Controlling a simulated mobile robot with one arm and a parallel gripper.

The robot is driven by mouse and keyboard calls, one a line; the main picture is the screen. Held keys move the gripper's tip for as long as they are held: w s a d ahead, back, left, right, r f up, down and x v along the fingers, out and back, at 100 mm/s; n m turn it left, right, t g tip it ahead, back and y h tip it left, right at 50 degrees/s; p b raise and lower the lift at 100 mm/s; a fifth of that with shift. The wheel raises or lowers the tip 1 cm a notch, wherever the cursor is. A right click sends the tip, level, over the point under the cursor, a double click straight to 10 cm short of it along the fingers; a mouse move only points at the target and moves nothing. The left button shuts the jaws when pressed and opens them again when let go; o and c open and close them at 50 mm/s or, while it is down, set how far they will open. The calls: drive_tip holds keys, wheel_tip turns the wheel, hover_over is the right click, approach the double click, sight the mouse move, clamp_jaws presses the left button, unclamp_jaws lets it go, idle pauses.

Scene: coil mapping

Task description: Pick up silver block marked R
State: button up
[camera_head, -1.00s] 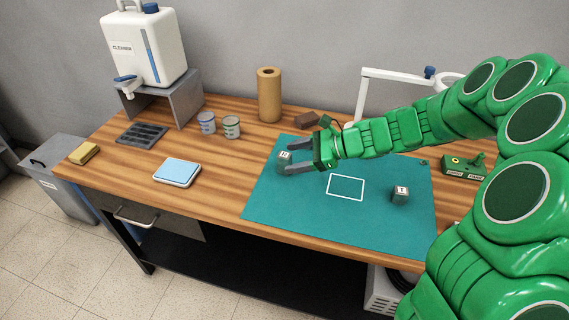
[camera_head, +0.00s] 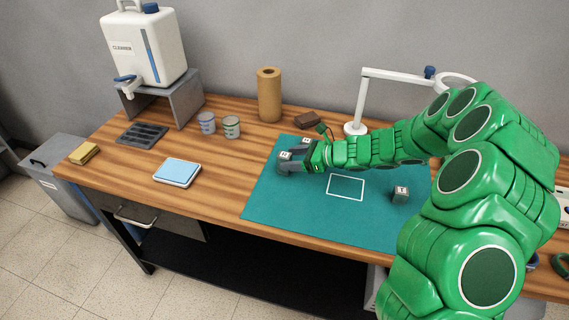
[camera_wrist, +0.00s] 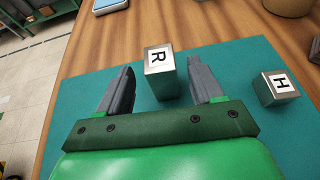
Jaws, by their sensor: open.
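The silver block marked R (camera_wrist: 160,74) stands on the teal mat (camera_wrist: 232,62) in the wrist view, its letter on the top face. My gripper (camera_wrist: 161,68) is open, with one grey finger on each side of this block. A gap shows on both sides, so the block is not gripped. In the head view, a small block (camera_head: 284,155) at the mat's left side appears to be the R block, and my gripper (camera_head: 287,163) is around it. Its lower part is hidden by the fingers there.
A block marked H (camera_wrist: 279,88) stands close beside the right finger. Another lettered block (camera_head: 400,194) sits right of the white rectangle (camera_head: 346,187) on the mat. Cups (camera_head: 231,127), a paper roll (camera_head: 269,95) and a lamp (camera_head: 362,105) stand behind. The mat's front is clear.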

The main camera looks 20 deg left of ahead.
sight(280, 159)
drive_tip(key=shift+x, duration=2.6)
drive_tip(key=shift+d, duration=0.1)
clamp_jaws()
